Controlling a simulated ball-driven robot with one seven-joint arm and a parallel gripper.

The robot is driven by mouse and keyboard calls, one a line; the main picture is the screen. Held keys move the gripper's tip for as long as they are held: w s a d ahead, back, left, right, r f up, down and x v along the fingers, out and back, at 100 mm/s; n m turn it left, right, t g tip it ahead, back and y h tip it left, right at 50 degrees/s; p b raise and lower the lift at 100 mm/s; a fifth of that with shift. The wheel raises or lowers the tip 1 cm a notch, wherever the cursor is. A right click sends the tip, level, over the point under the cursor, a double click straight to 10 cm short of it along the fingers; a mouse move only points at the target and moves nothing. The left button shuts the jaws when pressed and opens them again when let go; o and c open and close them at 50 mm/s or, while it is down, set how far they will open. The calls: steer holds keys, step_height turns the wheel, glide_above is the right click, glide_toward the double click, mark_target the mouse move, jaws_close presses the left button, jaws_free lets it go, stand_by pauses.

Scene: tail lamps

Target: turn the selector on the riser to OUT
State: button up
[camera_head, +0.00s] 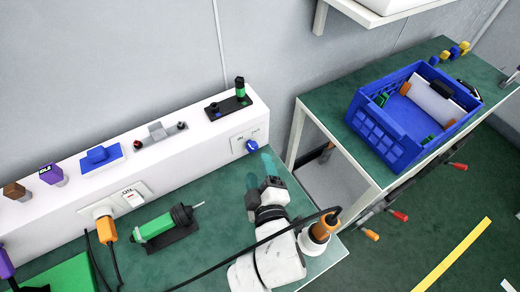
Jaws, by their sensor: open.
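The selector is a blue knob (252,146) on a pale plate (238,145) set in the front face of the white riser (190,152), near its right end. Small dark lettering stands left of and above the knob, and it is too small to read surely. Which way the knob points is unclear. My gripper (260,171) is open and empty over the green bench, with teal fingers spread. Its fingertips are just below and in front of the knob in the picture, apparently apart from it.
The riser carries a blue block (101,158), a grey fixture (160,135) and a green-and-black piece (240,92). A rocker switch (132,195) and an orange plug (106,227) are farther left. A green-handled tool (160,226) lies left of my arm. A blue crate (375,130) stands right.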

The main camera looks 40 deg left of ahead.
step_height(320, 180, down, 2)
steer(key=b, duration=0.6)
glide_toward(254, 149)
steer(key=b+x, duration=0.1)
steer(key=x, duration=0.7)
steer(key=shift+w+a+f, duration=0.15)
steer(key=shift+a+f, duration=0.05)
steer(key=shift+c, duration=0.3)
steer(key=c, duration=1)
steer(key=shift+r, duration=0.1)
